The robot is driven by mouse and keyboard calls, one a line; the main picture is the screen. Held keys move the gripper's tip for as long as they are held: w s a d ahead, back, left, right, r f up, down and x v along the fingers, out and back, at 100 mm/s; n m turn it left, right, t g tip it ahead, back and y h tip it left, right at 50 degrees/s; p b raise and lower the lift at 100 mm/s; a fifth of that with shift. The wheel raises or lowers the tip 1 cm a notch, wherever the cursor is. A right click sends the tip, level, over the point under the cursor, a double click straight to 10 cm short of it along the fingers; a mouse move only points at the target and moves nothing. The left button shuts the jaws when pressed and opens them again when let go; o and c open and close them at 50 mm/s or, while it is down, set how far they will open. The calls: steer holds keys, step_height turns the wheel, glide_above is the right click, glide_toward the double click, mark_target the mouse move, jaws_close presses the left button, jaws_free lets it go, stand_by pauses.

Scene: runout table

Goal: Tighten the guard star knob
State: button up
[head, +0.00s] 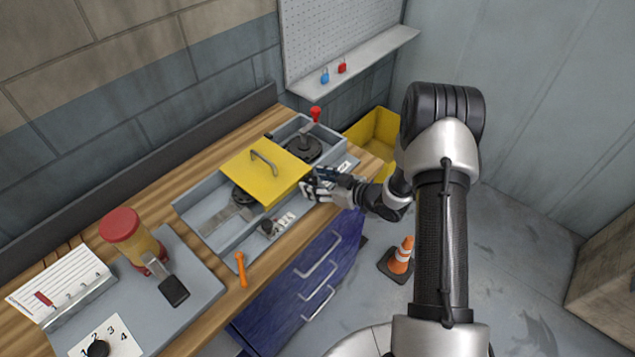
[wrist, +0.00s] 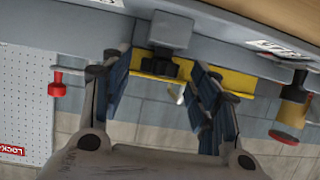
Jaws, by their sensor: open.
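The yellow guard (head: 262,172) with its grey handle lies over the middle of the grey runout tray on the bench. In the wrist view its yellow edge (wrist: 205,78) runs behind a black knob (wrist: 158,66), which sits against a grey block (wrist: 171,30). This looks like the guard star knob, but its lobes are hard to make out. My gripper (head: 317,186) is at the right front corner of the guard. In the wrist view my gripper (wrist: 160,80) is open and empty, with one finger on each side of the knob. I cannot tell whether they touch it. In the head view my gripper hides the knob.
Another black knob (head: 267,228) sits at the tray's front. A red-tipped lever (head: 315,114) stands behind the guard. A yellow bin (head: 376,132) and traffic cone (head: 401,256) stand beyond the bench.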

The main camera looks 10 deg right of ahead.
steer(key=shift+c, duration=0.2)
steer(key=c, duration=1)
steer(key=shift+s+a+m+t+h+b, duration=0.1)
steer(key=shift+a+m+t+h+b, duration=0.15)
steer(key=shift+m+t+h+b, duration=0.45)
steer(key=shift+s+a+m+t+h+b, duration=0.15)
steer(key=shift+m+t+h+b, duration=0.25)
steer(key=shift+m+h, duration=0.45)
steer(key=shift+a+m+t+h+b, duration=0.1)
steer(key=shift+m+t+h+b, duration=0.2)
steer(key=shift+m+h+b, duration=0.4)
steer(key=shift+r, duration=0.1)
steer(key=o, duration=1)
steer(key=shift+o, duration=0.2)
